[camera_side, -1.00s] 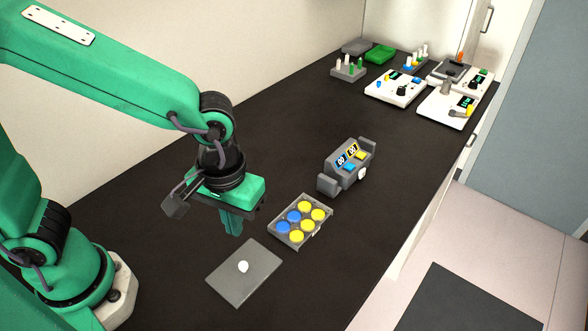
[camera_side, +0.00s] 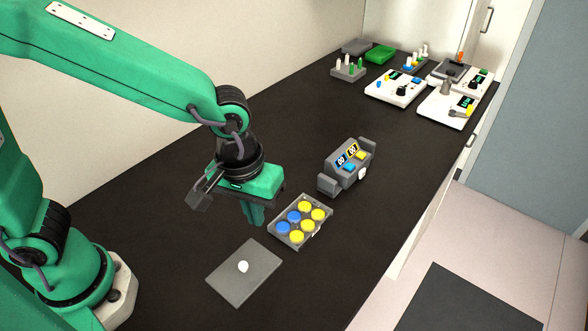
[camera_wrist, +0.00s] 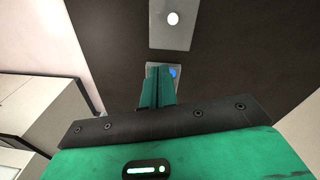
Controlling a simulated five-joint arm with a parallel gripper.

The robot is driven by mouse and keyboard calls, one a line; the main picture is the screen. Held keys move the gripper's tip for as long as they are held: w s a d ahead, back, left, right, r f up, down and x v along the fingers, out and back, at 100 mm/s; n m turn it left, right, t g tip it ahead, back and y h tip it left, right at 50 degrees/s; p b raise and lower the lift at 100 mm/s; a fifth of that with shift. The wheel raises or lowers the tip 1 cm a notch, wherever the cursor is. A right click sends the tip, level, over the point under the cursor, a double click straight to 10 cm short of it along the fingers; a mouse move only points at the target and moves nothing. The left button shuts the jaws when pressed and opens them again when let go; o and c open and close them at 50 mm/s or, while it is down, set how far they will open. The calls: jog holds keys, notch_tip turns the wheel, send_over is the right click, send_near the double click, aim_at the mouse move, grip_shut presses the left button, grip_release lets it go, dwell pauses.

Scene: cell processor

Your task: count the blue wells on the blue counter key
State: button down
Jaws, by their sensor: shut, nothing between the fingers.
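The well plate (camera_side: 276,233) is a grey tray of round wells on the black bench, with two blue wells (camera_side: 288,222) and several yellow wells (camera_side: 305,207). The cell counter (camera_side: 333,168) is a grey unit behind it with two small displays, a blue key (camera_side: 349,167), a yellow key (camera_side: 361,155) and a white knob on its side. My gripper (camera_side: 255,217) is shut and empty, just left of the plate and above the bench. In the wrist view my shut fingers (camera_wrist: 157,88) hide most of the plate; a bit of blue (camera_wrist: 174,72) shows beside them.
A flat grey pad (camera_side: 262,261) with a white dot lies in front of the plate; it also shows in the wrist view (camera_wrist: 172,38). White instruments (camera_side: 397,90), racks and a green tray (camera_side: 380,54) stand at the far end. The bench between is clear.

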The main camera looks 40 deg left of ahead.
jog(key=w+d+n+t+h, duration=0.15)
jog(key=w+t, duration=0.25)
jog(key=w, duration=1.3)
jog(key=r+t, duration=0.2)
jog(key=t, duration=0.2)
send_over(349, 166)
jog(key=shift+s+a+f+n+h, duration=0.15)
jog(key=shift+s+f+n+h, duration=0.05)
jog(key=shift+s+n+h, duration=0.2)
jog(key=shift+f, duration=0.2)
jog(key=shift+f, duration=4.25)
jog(key=shift+f, duration=0.75)
jog(key=shift+r, duration=0.75)
jog(key=shift+f, duration=0.2)
